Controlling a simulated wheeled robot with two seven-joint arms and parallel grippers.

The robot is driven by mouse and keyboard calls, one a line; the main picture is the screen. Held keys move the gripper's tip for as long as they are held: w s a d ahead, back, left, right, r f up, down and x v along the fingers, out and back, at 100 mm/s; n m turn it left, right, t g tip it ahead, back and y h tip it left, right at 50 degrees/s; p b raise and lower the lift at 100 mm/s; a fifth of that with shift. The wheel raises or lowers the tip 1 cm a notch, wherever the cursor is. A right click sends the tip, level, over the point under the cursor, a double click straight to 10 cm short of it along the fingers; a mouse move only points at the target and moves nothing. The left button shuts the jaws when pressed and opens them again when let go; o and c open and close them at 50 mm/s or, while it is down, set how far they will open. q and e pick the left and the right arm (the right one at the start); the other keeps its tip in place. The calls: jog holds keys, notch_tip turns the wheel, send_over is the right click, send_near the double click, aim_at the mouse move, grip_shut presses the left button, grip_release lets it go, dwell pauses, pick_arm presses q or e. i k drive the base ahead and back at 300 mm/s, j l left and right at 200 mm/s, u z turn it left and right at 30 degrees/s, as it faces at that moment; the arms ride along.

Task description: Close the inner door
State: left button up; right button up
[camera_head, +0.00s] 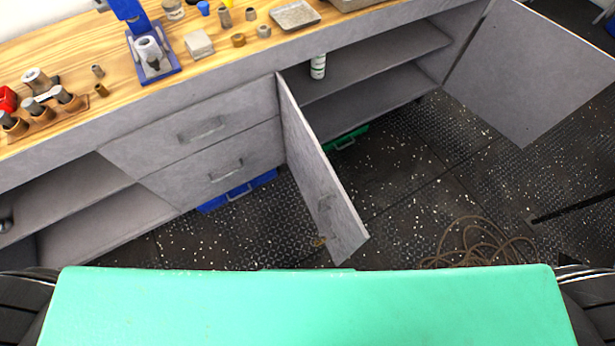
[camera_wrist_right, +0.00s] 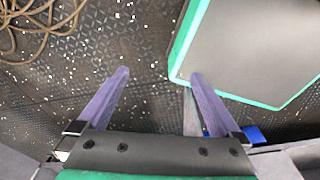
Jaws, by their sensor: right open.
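The inner door (camera_head: 318,174) is a grey cabinet panel hinged at the left side of the open compartment. The compartment's other door (camera_head: 534,72), on the right, is also wide open. My right gripper (camera_wrist_right: 160,76) shows only in the right wrist view, with its two purple fingers spread and nothing between them but floor. A narrow grey strip beside the right finger may be a door edge; I cannot tell. My left gripper is not in view.
The open compartment has a shelf (camera_head: 385,98) with a white can (camera_head: 318,67). Coiled hose (camera_head: 478,246) lies on the dark floor at right. Blue (camera_head: 237,192) and green (camera_head: 346,139) boxes sit under the cabinet. The wooden worktop (camera_head: 105,62) carries tools and small parts.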

aim_at(336, 218)
jog(key=k+j, duration=0.15)
jog(key=j, duration=0.2)
jog(key=k+j+z, duration=0.1)
jog(key=j, duration=0.25)
jog(key=k+j, duration=0.2)
jog(key=j, duration=0.15)
jog(key=k+j, duration=0.15)
jog(key=j, duration=0.2)
jog(key=z, duration=0.05)
